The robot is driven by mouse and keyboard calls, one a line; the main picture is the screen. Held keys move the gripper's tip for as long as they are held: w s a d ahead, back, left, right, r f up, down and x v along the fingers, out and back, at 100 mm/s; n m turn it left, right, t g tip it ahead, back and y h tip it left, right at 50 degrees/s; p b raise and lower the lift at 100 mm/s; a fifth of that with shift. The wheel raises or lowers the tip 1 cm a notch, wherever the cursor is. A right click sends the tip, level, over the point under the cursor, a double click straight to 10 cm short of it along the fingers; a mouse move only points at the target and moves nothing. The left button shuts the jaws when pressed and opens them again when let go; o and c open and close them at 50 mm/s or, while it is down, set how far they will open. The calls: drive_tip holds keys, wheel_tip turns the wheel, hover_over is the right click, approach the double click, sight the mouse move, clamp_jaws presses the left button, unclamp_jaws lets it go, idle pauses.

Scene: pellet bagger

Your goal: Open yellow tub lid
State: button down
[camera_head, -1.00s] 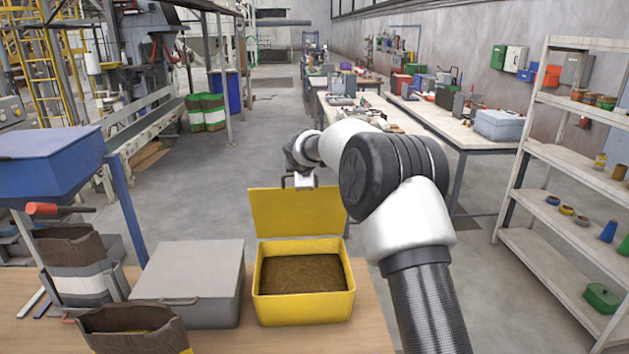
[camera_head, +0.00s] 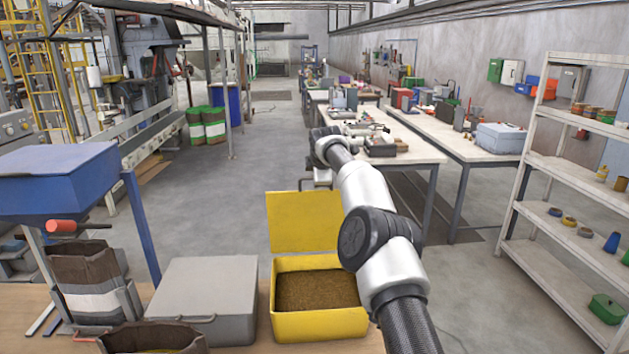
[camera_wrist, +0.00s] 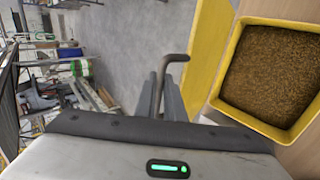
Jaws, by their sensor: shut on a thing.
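The yellow tub (camera_head: 318,325) stands on the bench, filled with brown granular material. Its yellow lid (camera_head: 303,222) is swung up and stands raised at the tub's far edge. In the wrist view the open tub (camera_wrist: 233,62) is at the right, with the lid (camera_wrist: 208,50) as a yellow strip beside it. My gripper (camera_head: 320,178) is at the lid's upper right edge, partly hidden by my arm. In the wrist view my gripper (camera_wrist: 168,97) is shut on the bent grey-brown lid handle (camera_wrist: 176,59).
A grey closed box (camera_head: 205,290) stands just left of the tub. Open brown sacks (camera_head: 85,275) and a blue hopper (camera_head: 55,180) are further left. A shelf rack (camera_head: 575,180) stands at the right. Open floor (camera_head: 220,205) lies behind the bench.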

drive_tip(key=shift+a+f, duration=0.1)
drive_tip(key=shift+a, duration=0.15)
drive_tip(key=c, duration=1.8)
unclamp_jaws()
drive_tip(key=shift+c, duration=0.2)
drive_tip(key=shift+d, duration=0.2)
drive_tip(key=shift+s+r+b, duration=0.45)
drive_tip(key=shift+b, duration=0.6)
drive_tip(key=b+v, duration=0.4)
drive_tip(key=v, duration=1.2)
drive_tip(key=shift+s+r, duration=0.1)
